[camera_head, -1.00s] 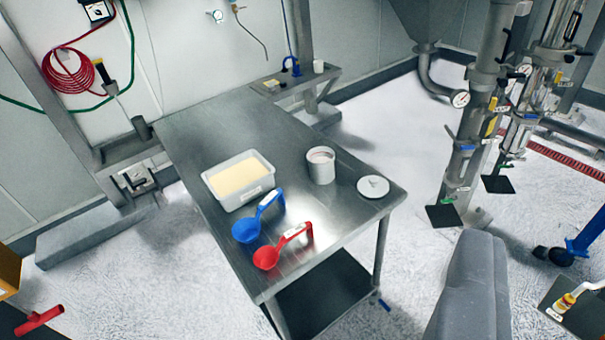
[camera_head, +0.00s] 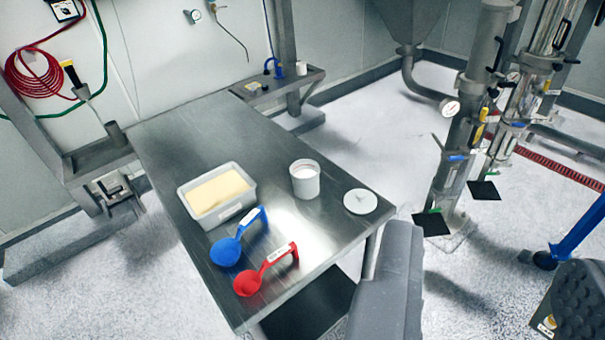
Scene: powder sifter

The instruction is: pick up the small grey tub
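The small grey tub (camera_head: 305,181) is a round, pale grey pot standing upright and open-topped on the steel table (camera_head: 185,135). Pale contents show inside it. A round white lid (camera_head: 360,202) lies flat to its right. My gripper (camera_head: 490,250) is at the lower right, nearer the camera than the table. Its grey left finger and dark, dotted right pad are wide apart, with only floor seen between them. The gripper is empty and apart from the tub.
A rectangular tub (camera_head: 225,210) of cream powder stands left of the small tub. A blue scoop (camera_head: 227,251) and a red scoop (camera_head: 248,284) lie at the table's near side. Steel pipework (camera_head: 462,150) stands on the right. The table's far left is clear.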

